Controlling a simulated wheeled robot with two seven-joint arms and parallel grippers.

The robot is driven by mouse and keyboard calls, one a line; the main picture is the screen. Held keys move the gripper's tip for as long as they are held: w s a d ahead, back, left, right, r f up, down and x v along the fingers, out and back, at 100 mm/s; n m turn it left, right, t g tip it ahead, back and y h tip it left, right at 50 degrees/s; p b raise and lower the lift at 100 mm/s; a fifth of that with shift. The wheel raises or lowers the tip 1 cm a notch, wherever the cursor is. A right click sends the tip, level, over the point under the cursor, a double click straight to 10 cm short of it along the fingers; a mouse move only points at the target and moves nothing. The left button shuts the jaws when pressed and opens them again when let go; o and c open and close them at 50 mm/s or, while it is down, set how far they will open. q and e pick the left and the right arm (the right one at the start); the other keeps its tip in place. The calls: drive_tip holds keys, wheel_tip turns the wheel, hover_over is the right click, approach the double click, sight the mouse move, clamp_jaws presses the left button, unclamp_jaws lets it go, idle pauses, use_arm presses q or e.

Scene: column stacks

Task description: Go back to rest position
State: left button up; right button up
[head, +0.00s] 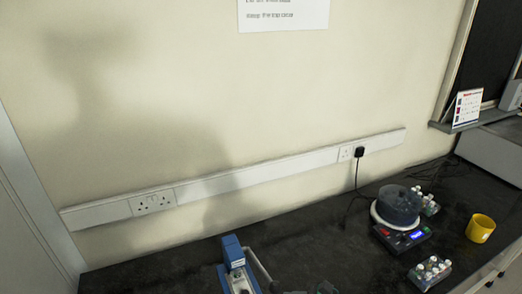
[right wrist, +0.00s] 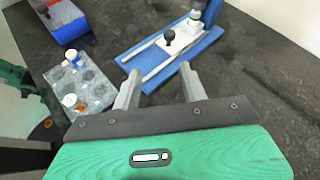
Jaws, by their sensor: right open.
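My right gripper (right wrist: 160,84) shows in the right wrist view with its two grey fingers apart and nothing between them. Beyond the fingertips is a device with a blue base (right wrist: 205,46), white rails and a black knob. A grey rack (right wrist: 95,92) with a few small capped vials is to the left of the fingers. The fingers look apart from the device and the rack, though their height above the bench is hard to judge. My left gripper is not seen in either view.
The dark bench (head: 310,247) carries a blue device (head: 234,255), a round-topped instrument (head: 397,207) with a lit display, vial racks (head: 430,272) and a yellow mug (head: 480,228). A blue and red box (right wrist: 62,22) is at upper left in the wrist view. A wall with sockets (head: 152,203) stands behind.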

drive_tip(key=s+n, duration=0.2)
drive_tip(key=s+f+n+h, duration=0.1)
drive_tip(key=n, duration=0.1)
drive_tip(key=s+n, duration=0.2)
drive_tip(key=shift+s+d+f+g+h, duration=0.15)
drive_tip(key=shift+s+g+h, duration=0.15)
drive_tip(key=shift+s+h, duration=0.1)
drive_tip(key=s+n, duration=0.1)
drive_tip(key=n, duration=0.1)
drive_tip(key=s+d+n+h, duration=0.1)
drive_tip(key=s, duration=0.1)
drive_tip(key=s+d+n+h, duration=0.1)
drive_tip(key=n, duration=0.1)
drive_tip(key=shift+s+d+f+n, duration=0.1)
drive_tip(key=shift+s+f+n, duration=0.05)
drive_tip(key=shift+f+n, duration=0.2)
drive_tip(key=s+d+r+n+h, duration=0.3)
drive_tip(key=s+d+n+h, duration=0.5)
drive_tip(key=s+d+n, duration=0.25)
wheel_tip(320, 180, down, 32)
drive_tip(key=s+d+g, duration=0.1)
drive_tip(key=g, duration=0.1)
drive_tip(key=s+d+f, duration=0.1)
drive_tip(key=s+f, duration=0.8)
drive_tip(key=s+d+f+g, duration=0.1)
drive_tip(key=s+d+f, duration=0.1)
drive_tip(key=s+f, duration=0.8)
drive_tip(key=shift+s+d, duration=0.2)
drive_tip(key=shift+d, duration=0.05)
